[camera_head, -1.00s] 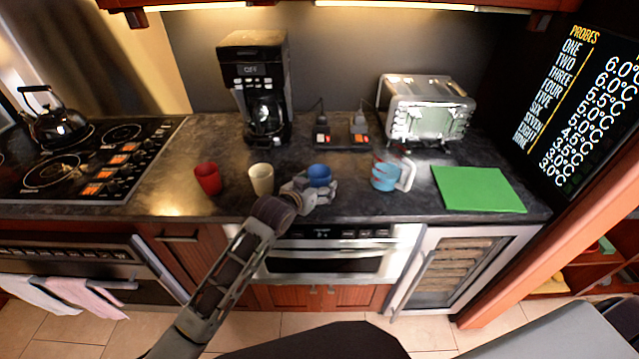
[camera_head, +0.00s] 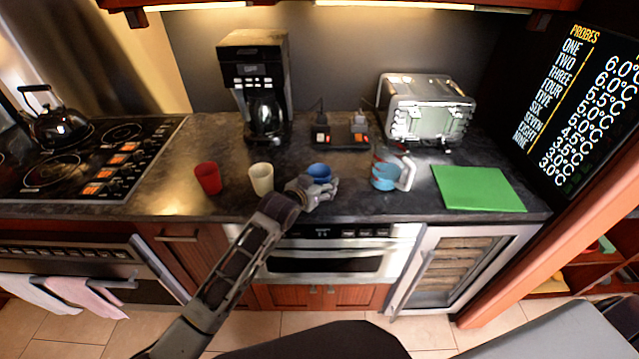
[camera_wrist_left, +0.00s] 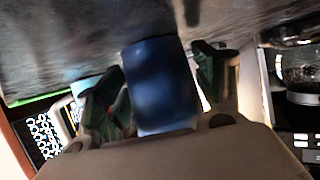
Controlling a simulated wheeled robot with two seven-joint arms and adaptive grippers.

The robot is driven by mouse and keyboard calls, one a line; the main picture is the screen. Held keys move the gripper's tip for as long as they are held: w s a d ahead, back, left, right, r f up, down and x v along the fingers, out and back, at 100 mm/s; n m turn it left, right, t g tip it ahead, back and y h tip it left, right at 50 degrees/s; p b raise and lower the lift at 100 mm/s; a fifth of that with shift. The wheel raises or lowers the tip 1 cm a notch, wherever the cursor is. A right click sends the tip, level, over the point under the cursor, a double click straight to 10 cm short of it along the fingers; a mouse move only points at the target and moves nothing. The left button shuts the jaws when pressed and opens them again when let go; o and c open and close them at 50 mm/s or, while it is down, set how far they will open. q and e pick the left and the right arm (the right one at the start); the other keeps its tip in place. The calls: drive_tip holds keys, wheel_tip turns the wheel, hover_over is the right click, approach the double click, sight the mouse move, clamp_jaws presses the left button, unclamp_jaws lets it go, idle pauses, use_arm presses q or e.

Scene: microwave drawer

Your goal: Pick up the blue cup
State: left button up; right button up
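The blue cup (camera_head: 319,170) stands on the dark counter near its front edge, partly hidden by my left gripper (camera_head: 322,188). In the left wrist view the blue cup (camera_wrist_left: 160,85) lies between the two dark green fingers of my left gripper (camera_wrist_left: 160,90), its lower part in that picture hidden by the gripper's body. The fingers are spread on either side of the cup. A narrow gap shows at the right finger; I cannot tell whether the left finger touches the cup. My right gripper is not in view.
A cream cup (camera_head: 261,178) and a red cup (camera_head: 208,178) stand to the left. A green board (camera_head: 478,188) lies farther right. A coffee maker (camera_head: 254,85) stands behind.

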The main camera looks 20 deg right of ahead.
use_arm(q)
drive_tip(key=c, duration=0.8)
drive_tip(key=shift+r, duration=5.1)
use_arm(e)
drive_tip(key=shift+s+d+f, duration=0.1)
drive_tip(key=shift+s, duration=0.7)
